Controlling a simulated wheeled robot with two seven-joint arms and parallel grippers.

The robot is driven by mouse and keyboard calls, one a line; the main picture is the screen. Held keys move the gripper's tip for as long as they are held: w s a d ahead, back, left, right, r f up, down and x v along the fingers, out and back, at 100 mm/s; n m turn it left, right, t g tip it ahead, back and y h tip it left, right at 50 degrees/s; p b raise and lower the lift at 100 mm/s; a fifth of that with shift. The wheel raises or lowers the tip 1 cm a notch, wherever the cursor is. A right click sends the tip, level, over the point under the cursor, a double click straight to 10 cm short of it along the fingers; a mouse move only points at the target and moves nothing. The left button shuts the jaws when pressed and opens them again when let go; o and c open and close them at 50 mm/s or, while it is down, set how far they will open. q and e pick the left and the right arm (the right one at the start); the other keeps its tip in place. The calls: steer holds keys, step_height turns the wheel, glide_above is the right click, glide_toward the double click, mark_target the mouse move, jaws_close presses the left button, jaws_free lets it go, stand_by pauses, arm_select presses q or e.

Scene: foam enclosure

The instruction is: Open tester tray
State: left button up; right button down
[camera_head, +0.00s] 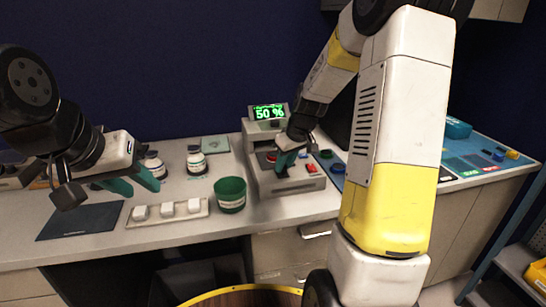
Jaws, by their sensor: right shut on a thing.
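The grey tester (292,187) stands on the counter, with a raised green display (268,112) reading 50 %. A red button (311,168) is on its front right, and another red part shows beside my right gripper. My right gripper (287,160), with teal fingertips, reaches down into the tester's middle from the upper right. It is shut on what seems to be the tester tray, whose held part is mostly hidden behind the fingers. My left gripper (133,184) is open and empty, above the left part of the counter, apart from the tester.
A green cup (230,194) stands just left of the tester. A white rack with several white blocks (167,209) and a dark mat (80,221) lie further left. White jars (196,161) stand behind. A blue mat (480,150) with small items is at right.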

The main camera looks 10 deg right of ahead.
steer(key=c, duration=1.2)
jaws_free()
steer(key=shift+o, duration=0.2)
steer(key=v, duration=0.8)
